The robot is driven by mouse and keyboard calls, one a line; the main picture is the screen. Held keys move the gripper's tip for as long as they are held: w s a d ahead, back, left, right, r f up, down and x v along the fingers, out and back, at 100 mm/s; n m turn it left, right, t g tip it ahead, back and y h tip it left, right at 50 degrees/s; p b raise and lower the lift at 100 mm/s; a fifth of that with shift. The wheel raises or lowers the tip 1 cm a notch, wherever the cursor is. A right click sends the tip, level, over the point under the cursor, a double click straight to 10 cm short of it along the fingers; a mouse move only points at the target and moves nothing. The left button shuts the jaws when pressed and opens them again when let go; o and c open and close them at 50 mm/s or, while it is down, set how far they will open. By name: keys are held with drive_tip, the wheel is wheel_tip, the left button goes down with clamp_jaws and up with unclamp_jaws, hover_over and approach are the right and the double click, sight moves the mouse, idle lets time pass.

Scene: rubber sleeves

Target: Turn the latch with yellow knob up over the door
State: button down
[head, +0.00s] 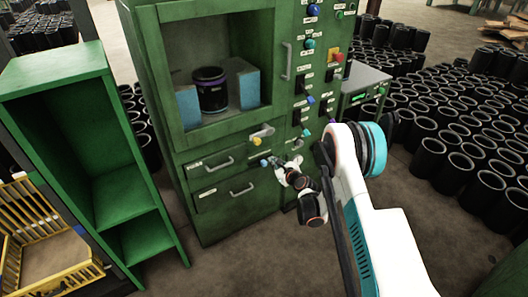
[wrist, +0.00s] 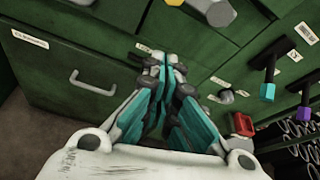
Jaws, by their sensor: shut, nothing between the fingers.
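The latch with the yellow knob (head: 257,141) sits on the green cabinet front, just below the lower right corner of the window-like opening. In the wrist view the yellow knob (wrist: 175,2) is cut by the top edge, beside a pale latch body (wrist: 212,10). My gripper (head: 277,162) is in front of the cabinet, below and right of the yellow knob and apart from it. In the wrist view its teal fingers (wrist: 163,62) are together with nothing between them. The upper opening (head: 220,75) shows a dark cylinder (head: 210,89) between blue blocks.
Drawer handles (head: 242,190) stick out below. Levers with cyan (wrist: 267,91) and purple (wrist: 303,114) knobs stand to the right. A green shelf (head: 75,115) stands left, and many black sleeves (head: 465,130) fill the floor right.

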sight(261, 133)
drive_tip(key=b+x, duration=0.4)
drive_tip(key=x, duration=0.6)
drive_tip(key=shift+s+a+r+b, duration=0.1)
drive_tip(key=shift+a+r+b, duration=0.1)
drive_tip(key=shift+r, duration=0.8)
drive_tip(key=shift+s+a+r+b, duration=0.15)
drive_tip(key=shift+a+r+b, duration=0.1)
drive_tip(key=shift+r, duration=0.75)
drive_tip(key=shift+s+r, duration=0.1)
